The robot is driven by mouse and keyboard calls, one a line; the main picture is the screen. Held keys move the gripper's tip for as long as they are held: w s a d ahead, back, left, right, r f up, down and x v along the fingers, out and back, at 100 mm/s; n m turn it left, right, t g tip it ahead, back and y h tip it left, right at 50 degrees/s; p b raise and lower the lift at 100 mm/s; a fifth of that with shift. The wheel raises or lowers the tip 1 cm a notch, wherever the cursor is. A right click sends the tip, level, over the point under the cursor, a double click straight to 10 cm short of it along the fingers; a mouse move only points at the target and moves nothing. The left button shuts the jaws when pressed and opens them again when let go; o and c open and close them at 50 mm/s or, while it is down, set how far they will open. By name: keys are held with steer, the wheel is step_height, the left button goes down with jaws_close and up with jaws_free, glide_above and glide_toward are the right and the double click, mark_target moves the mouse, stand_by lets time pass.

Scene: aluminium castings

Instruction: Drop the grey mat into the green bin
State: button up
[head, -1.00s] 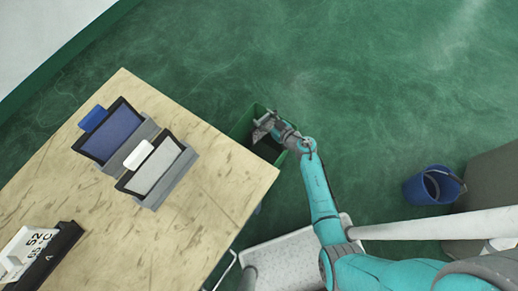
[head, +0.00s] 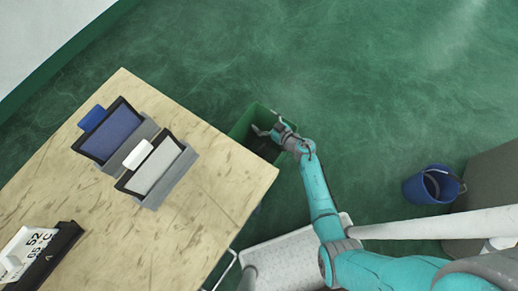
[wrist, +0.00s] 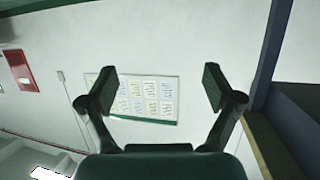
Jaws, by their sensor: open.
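The green bin (head: 239,128) stands on the floor just beyond the table's right corner. My gripper (head: 267,127) is over the bin's opening with its fingers spread. In the wrist view, my gripper (wrist: 160,84) is open with nothing between the fingers. The grey mat is not clearly seen now. The bin's inside is dark and partly hidden by my gripper and the table corner, so I cannot tell whether the mat lies in it.
A wooden table (head: 205,200) carries a blue-faced holder (head: 112,133) and a grey-faced holder (head: 158,165). A blue bucket (head: 418,190) stands on the floor at right. The green floor (head: 340,80) beyond the bin is clear.

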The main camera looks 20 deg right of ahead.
steer(key=v, duration=1.2)
steer(key=shift+s+a, duration=0.1)
steer(key=shift+a, duration=0.05)
